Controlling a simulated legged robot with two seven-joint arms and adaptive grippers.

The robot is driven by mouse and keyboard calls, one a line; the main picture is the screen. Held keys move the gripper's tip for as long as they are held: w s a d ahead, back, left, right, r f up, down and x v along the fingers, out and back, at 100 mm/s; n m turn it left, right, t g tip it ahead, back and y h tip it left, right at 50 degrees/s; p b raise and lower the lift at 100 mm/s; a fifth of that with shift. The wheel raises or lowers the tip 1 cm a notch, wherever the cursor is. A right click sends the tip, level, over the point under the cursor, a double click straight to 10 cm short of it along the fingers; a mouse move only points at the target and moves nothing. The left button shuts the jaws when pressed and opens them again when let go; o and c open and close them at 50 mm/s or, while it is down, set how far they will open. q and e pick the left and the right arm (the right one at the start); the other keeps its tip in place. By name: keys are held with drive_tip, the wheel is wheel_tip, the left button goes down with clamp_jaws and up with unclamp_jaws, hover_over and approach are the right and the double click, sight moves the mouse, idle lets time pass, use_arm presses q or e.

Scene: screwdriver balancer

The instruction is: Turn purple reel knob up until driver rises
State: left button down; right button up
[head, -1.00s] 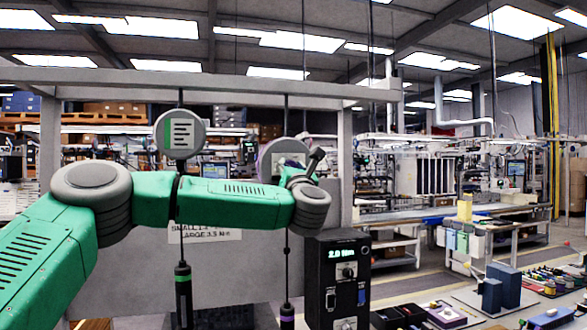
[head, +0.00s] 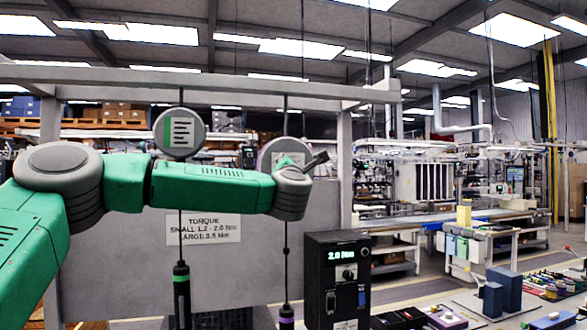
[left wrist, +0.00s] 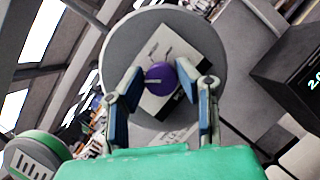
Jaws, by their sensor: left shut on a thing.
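The purple knob (left wrist: 160,78) sits at the centre of the grey round reel, on a pale square plate in the left wrist view. My left gripper (left wrist: 161,86) is shut on this knob, with one finger on either side. In the head view the reel (head: 275,152) hangs from the frame at centre, partly behind my green left arm, which hides the knob. The purple-banded driver (head: 286,314) hangs on a cable below the reel, its lower part cut off by the picture edge. My right gripper is not in view.
A second reel (head: 180,133) with a green mark hangs to the left, with a green-banded driver (head: 181,285) below it. A black controller box (head: 338,278) reading 2.0 Nm stands at right. A torque sign (head: 204,229) is on the grey panel behind.

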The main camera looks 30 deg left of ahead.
use_arm(q)
drive_tip(key=shift+a+f+m+h+p, duration=0.15)
drive_tip(key=shift+m+h+p, duration=0.15)
drive_tip(key=shift+m, duration=0.5)
drive_tip(key=shift+a+f+m+h+p, duration=0.15)
drive_tip(key=shift+m+h, duration=0.25)
drive_tip(key=shift+m, duration=0.4)
drive_tip(key=shift+d+m+g, duration=0.1)
drive_tip(key=shift+m+g, duration=0.2)
drive_tip(key=c, duration=1.2)
unclamp_jaws()
drive_tip(key=shift+w+a+f, duration=0.15)
drive_tip(key=shift+w+a, duration=0.15)
drive_tip(key=shift+w, duration=0.05)
drive_tip(key=shift+s+a, duration=0.15)
drive_tip(key=shift+v, duration=6.05)
